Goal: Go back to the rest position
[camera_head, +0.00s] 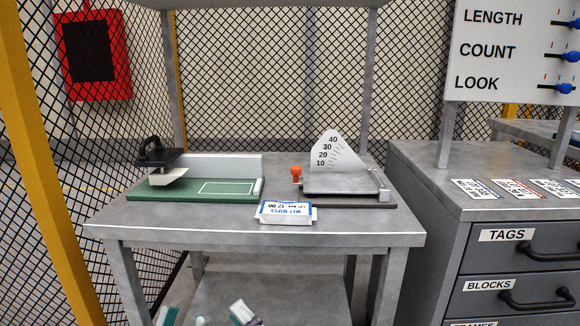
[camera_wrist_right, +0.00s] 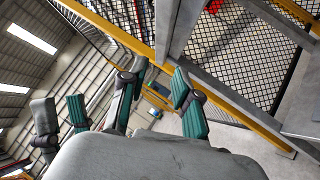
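My left gripper (camera_head: 184,319) shows only as teal and pale fingertips at the bottom edge of the head view, below the front edge of the table. My right gripper (camera_head: 243,313) shows beside it as a teal and white fingertip; the rest is cut off. In the right wrist view, the right gripper (camera_wrist_right: 160,78) has its two teal-padded fingers apart with nothing between them. Two more teal-padded fingers at the left of that view look like my left gripper (camera_wrist_right: 60,108), apart and empty. Both grippers are clear of the table.
A grey metal table (camera_head: 350,233) holds a green-based device (camera_head: 195,190), a plate with an angle scale (camera_head: 340,180) and a wipes packet (camera_head: 285,212). A drawer cabinet (camera_head: 500,245) stands at the right. Mesh fencing and a yellow post (camera_head: 40,150) are at the left.

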